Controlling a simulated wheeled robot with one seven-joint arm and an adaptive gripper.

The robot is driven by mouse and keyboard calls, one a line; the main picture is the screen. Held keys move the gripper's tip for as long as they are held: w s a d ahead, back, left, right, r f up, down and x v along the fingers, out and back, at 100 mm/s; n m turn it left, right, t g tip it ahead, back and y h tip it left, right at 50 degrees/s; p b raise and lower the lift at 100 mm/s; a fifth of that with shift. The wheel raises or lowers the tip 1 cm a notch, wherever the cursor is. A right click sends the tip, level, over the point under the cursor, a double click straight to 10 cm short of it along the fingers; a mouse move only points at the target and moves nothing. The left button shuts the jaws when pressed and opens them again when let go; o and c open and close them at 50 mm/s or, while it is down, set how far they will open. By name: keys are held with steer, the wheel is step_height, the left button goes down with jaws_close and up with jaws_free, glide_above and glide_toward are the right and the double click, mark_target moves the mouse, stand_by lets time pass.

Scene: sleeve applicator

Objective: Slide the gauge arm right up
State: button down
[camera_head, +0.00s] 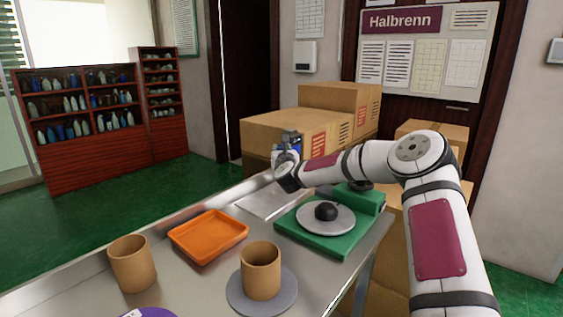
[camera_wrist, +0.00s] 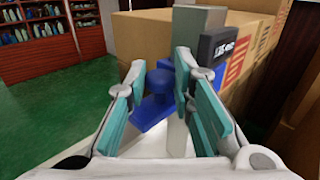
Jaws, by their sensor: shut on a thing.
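The height gauge shows in the wrist view as an upright grey post (camera_wrist: 200,22) with a dark display block (camera_wrist: 222,46) on its right side. Its blue gauge arm (camera_wrist: 152,112), with a round knob, is low beside the post. My gripper (camera_wrist: 160,82) has its two teal-padded fingers on either side of the blue arm and is shut on it. In the head view my gripper (camera_head: 287,172) is at the far end of the metal bench, in front of the gauge (camera_head: 290,138). The gripper partly hides the gauge's lower part there.
A green scale (camera_head: 335,242) with a round pan and black weight stands near my forearm. An orange tray (camera_head: 208,237), two brown cylinders (camera_head: 132,264) (camera_head: 261,270) and a grey disc (camera_head: 235,295) are on the bench (camera_head: 190,285). Cardboard boxes (camera_head: 290,128) stand behind the gauge.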

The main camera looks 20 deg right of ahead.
step_height(320, 180, up, 2)
steer(key=shift+r, duration=0.15)
steer(key=c, duration=1.7)
jaws_free()
steer(key=v, duration=1.2)
steer(key=shift+a, duration=0.1)
